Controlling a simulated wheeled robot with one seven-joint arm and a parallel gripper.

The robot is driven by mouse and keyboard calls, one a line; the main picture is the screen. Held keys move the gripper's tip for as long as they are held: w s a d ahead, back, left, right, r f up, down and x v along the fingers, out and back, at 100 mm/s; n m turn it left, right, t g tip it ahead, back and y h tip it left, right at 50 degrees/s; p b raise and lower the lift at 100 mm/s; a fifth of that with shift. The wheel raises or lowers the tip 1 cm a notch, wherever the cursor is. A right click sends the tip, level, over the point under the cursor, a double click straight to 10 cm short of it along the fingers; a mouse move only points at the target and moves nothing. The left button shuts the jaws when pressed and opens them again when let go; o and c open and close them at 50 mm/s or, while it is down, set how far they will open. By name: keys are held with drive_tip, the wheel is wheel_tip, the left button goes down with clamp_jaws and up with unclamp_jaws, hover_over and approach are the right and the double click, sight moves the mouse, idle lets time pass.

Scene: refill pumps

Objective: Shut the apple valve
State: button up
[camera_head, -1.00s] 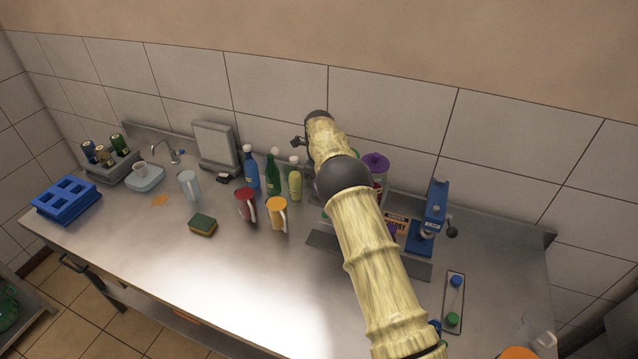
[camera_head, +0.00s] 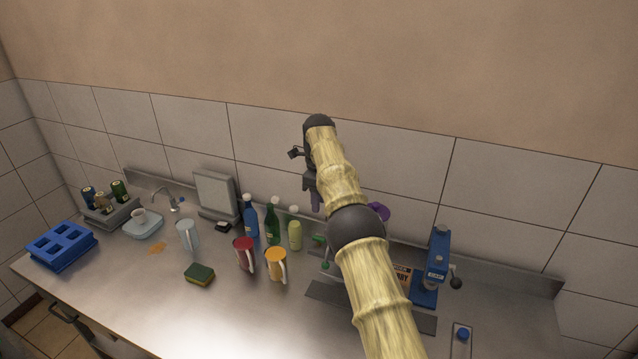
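My gripper (camera_head: 314,196) points down at the far end of my raised arm, above the back of the counter. Its fingers are small and partly hidden by my arm, so I cannot tell whether they are open or apart. A small green part (camera_head: 319,240) shows below it, left of my arm; it may belong to the apple pump or its valve. A purple top (camera_head: 378,211) of another pump shows just right of my arm. No apple label is readable, and the valve's position cannot be seen.
A blue press-like stand (camera_head: 437,265) stands right of an orange sign (camera_head: 403,275). Left of the pumps are a pale green bottle (camera_head: 295,235), a green bottle (camera_head: 272,222), a blue bottle (camera_head: 251,217), a yellow mug (camera_head: 275,265) and a red mug (camera_head: 243,254). The front middle counter is clear.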

wheel_tip(320, 180, up, 5)
drive_tip(key=p, duration=0.3)
drive_tip(key=shift+f, duration=0.15)
drive_tip(key=shift+d, duration=0.1)
drive_tip(key=s+d+f+n+t+b, duration=0.1)
drive_tip(key=s+d+f+n+b, duration=0.1)
drive_tip(key=s+d+n+b, duration=0.25)
drive_tip(key=s+d+f+n+b, duration=0.1)
drive_tip(key=s+d+f+n, duration=0.1)
drive_tip(key=s+d+n, duration=0.4)
drive_tip(key=s+d+f+n+b, duration=0.1)
drive_tip(key=s+f+n+b, duration=0.1)
drive_tip(key=s, duration=0.7)
drive_tip(key=s+d+f+n+t+b, duration=0.1)
drive_tip(key=s+f+n, duration=0.4)
drive_tip(key=s, duration=0.4)
drive_tip(key=s+d+f+n+b, duration=0.1)
drive_tip(key=s+f+n+b, duration=0.1)
drive_tip(key=s+n, duration=0.3)
drive_tip(key=s+f, duration=0.1)
drive_tip(key=s, duration=0.3)
drive_tip(key=shift+d+f+t+b, duration=0.25)
drive_tip(key=shift+t+b, duration=0.05)
drive_tip(key=shift+b, duration=0.05)
drive_tip(key=shift+s, duration=0.1)
